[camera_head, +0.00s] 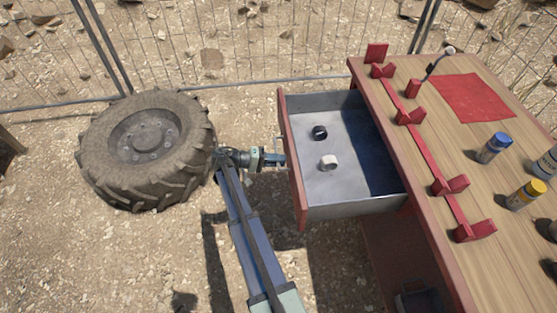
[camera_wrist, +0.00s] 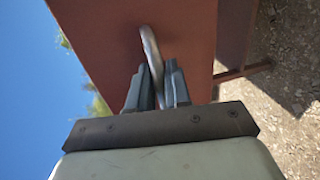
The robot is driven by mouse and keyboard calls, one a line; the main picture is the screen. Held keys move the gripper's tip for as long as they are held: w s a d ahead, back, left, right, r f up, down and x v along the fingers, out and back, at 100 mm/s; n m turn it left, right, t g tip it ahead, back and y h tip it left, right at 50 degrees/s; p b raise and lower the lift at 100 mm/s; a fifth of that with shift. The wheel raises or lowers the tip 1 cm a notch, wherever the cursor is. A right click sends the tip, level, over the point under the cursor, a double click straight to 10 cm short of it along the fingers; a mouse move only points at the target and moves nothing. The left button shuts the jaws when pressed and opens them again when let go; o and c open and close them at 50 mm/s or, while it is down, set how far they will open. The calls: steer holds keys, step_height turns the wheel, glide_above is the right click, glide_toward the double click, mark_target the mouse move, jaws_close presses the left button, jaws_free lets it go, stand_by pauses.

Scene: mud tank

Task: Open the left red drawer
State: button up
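The red drawer (camera_head: 294,170) is pulled well out of the left side of the workbench, with its grey interior exposed. Two small ring-like objects, one dark (camera_head: 320,132) and one white (camera_head: 328,162), lie inside. My gripper (camera_head: 281,160) is at the drawer's outer face, reaching it from the left. In the wrist view, the curved metal handle (camera_wrist: 151,50) stands out from the red drawer front (camera_wrist: 190,35) and passes between my two fingers (camera_wrist: 160,85). The fingers are close on both sides of it. The fingertips' exact contact is small in the head view.
The wooden workbench (camera_head: 420,125) carries red holders (camera_head: 450,186), a red cloth (camera_head: 473,97) and bottles (camera_head: 495,148). A large tyre (camera_head: 147,148) lies left of my arm. A wire fence (camera_head: 200,86) runs behind. Gravelly ground lies between tyre and drawer.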

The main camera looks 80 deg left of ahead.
steer(key=shift+o, duration=0.9)
steer(key=v, duration=1.3)
steer(key=shift+s, duration=0.4)
